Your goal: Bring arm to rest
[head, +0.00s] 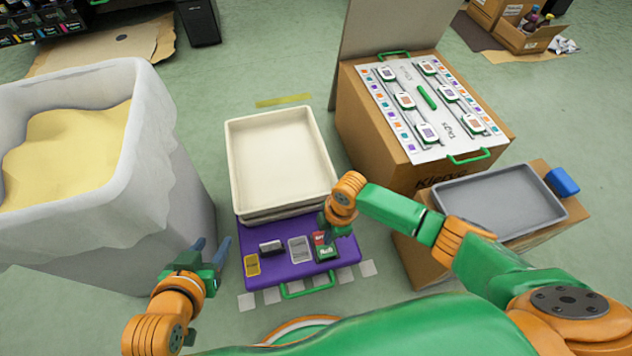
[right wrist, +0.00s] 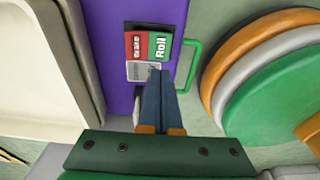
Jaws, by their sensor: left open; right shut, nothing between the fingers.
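My right gripper (head: 328,238) is over the right part of the purple board (head: 262,268), by a red and green card (head: 325,254). In the right wrist view its two blue fingers (right wrist: 155,74) are together with nothing between them. They point at a grey card (right wrist: 141,71) beside the red and green card (right wrist: 148,46). I cannot tell whether the fingertips touch the board. My left gripper (head: 211,246) is open and empty, left of the board and beside the white bin (head: 180,190).
A cream tray (head: 232,165) lies behind the purple board. The white bin holds yellow material (head: 70,140). A cardboard box with a labelled sheet (head: 405,75) stands at the back right. A grey tray (head: 500,235) and a blue object (head: 563,182) are on another box at right.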

